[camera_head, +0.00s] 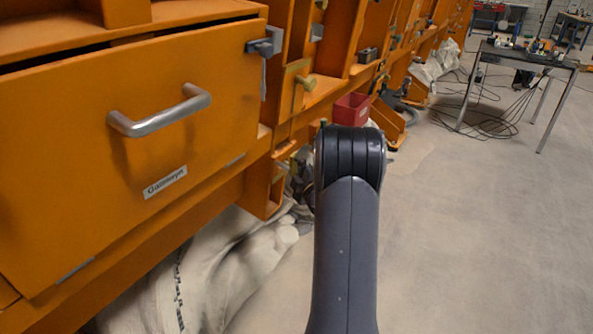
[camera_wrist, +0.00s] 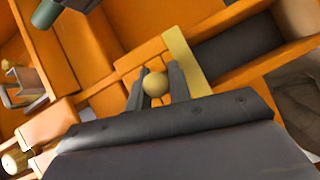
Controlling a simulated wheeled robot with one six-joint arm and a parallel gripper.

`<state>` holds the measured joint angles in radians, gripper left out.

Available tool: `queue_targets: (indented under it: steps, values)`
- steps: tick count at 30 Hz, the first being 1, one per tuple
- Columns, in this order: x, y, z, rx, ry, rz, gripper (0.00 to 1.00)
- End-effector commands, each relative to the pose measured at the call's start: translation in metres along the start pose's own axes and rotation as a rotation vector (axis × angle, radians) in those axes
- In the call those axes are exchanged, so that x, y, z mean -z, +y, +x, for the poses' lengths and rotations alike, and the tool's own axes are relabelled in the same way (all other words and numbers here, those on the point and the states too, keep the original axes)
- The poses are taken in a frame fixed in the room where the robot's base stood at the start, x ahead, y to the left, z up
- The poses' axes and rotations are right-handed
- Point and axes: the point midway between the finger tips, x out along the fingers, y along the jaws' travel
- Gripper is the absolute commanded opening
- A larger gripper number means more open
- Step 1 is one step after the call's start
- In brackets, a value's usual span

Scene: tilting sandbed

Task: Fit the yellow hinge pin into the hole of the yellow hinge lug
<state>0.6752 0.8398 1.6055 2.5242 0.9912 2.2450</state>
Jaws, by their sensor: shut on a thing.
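My gripper (camera_wrist: 154,86) is shut on the yellow hinge pin (camera_wrist: 155,83) in the wrist view. The pin's round yellow head shows between the two dark fingers, and its shaft is hidden. A flat yellow piece (camera_wrist: 181,52), possibly part of the yellow hinge lug, lies on the orange frame just right of and beyond the fingers. No hole shows in it, and I cannot tell whether the pin touches it. In the head view my gripper and the held pin are hidden behind my arm.
An orange panel with a grey handle (camera_head: 160,112) fills the left of the head view. A yellow plate with a brass knob (camera_head: 306,82) and a red bin (camera_head: 351,109) are on the orange frame. Open floor lies to the right, with a table (camera_head: 525,55) and cables beyond.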

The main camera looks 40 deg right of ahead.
Motion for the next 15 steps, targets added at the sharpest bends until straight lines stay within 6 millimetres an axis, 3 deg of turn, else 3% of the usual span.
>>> queue_targets:
  steps: [15]
  values:
    - [-0.008,0.003,-0.013,-0.005,0.002,-0.002,0.0]
